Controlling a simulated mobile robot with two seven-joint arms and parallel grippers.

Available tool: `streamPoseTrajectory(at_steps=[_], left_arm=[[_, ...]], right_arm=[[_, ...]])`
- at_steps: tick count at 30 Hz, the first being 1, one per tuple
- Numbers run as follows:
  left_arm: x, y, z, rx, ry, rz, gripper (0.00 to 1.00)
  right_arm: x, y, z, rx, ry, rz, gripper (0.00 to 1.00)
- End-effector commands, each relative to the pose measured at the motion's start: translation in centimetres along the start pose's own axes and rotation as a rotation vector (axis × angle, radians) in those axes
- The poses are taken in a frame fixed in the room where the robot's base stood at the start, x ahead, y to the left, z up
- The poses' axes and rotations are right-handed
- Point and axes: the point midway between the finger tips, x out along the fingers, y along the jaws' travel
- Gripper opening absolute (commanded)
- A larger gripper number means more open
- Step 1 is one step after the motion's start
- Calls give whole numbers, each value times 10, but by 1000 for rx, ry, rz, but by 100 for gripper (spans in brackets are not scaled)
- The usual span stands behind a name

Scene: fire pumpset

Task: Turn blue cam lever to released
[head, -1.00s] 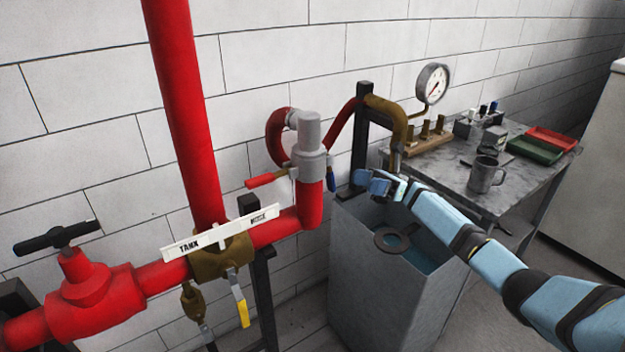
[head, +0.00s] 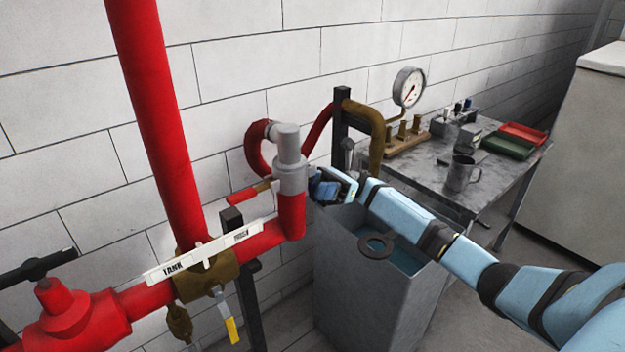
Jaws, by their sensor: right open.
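The grey coupling (head: 290,178) sits on top of the red vertical pipe end (head: 291,216). A cam lever with a red handle (head: 243,196) sticks out to its left. My right gripper (head: 320,187) is at the coupling's right side, where the blue cam lever was seen earlier. It is open. Its dark and blue parts overlap that spot, so I cannot clearly tell the blue lever from the gripper, nor whether they touch. My left gripper is not in view.
A grey open tank (head: 352,290) with a ring on its rim stands below my right arm. A red pipe with a white TANK label plate (head: 205,252) runs on the left. A workbench (head: 420,178) with a mug (head: 460,174) and a gauge (head: 409,87) stand at right.

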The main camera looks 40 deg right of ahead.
Motion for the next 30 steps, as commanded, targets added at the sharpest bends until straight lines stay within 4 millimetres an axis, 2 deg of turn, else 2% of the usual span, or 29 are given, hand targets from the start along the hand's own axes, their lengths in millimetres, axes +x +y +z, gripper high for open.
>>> streamPoseTrajectory(at_steps=[3, 12, 18, 19, 30], left_arm=[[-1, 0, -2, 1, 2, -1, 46], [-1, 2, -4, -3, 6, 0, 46], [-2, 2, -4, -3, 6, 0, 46], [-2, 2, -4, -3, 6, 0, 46], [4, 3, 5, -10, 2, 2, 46]], right_arm=[[7, 0, 0, 0, -1, -1, 49], [9, 0, 0, 1, -1, -1, 49], [9, 0, 0, 1, -1, -1, 3], [9, 0, 0, 1, -1, -1, 0], [6, 0, -1, -1, 39, 1, 0]])
